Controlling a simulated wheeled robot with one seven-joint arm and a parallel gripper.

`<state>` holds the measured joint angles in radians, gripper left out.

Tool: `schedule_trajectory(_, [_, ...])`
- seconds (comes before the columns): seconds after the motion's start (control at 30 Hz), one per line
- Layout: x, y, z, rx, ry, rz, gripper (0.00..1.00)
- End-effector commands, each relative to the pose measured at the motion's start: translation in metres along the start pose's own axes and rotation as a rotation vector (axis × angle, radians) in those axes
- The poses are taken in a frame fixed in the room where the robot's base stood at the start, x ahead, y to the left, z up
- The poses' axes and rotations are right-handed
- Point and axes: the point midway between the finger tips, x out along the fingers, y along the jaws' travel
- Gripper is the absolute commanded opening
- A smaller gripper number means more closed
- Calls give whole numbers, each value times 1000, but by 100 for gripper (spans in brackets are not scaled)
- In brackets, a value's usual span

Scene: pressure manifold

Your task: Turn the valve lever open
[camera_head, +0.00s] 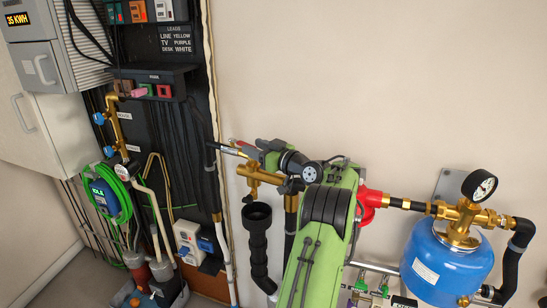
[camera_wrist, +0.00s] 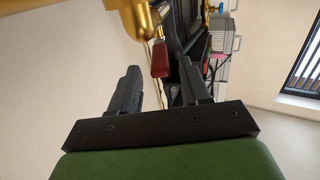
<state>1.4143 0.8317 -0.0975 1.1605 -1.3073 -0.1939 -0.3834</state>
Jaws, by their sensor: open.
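The valve lever (camera_wrist: 160,60) has a red grip and shows in the wrist view just past my fingertips, in line with the gap between them. It is beside the brass valve body (camera_wrist: 126,14). My gripper (camera_wrist: 159,74) is open, with one dark finger to each side of the gap and nothing held. I cannot tell whether the lever tip reaches between the fingers. In the head view my gripper (camera_head: 230,148) is beside the brass valve (camera_head: 250,172), and my green arm hides much of the pipework behind it.
A blue tank (camera_head: 440,270) with a brass manifold (camera_head: 462,215) and round gauge (camera_head: 479,186) stands right. A red fitting (camera_head: 371,203) is behind my arm. A black drain pipe (camera_head: 257,240) hangs below the valve. The cable board (camera_head: 170,130) is left. The upper wall is clear.

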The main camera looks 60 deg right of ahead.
Motion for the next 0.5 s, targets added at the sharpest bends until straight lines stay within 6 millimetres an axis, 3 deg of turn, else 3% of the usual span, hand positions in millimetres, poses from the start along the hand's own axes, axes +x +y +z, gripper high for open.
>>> schedule_trajectory(0.1, [-36, 1, 1, 0, 0, 5, 47])
schedule_trajectory(0.3, [-85, 1, 0, 0, 4, 5, 47])
schedule_trajectory(0.5, [-101, -1, -1, -3, 3, -1, 47])
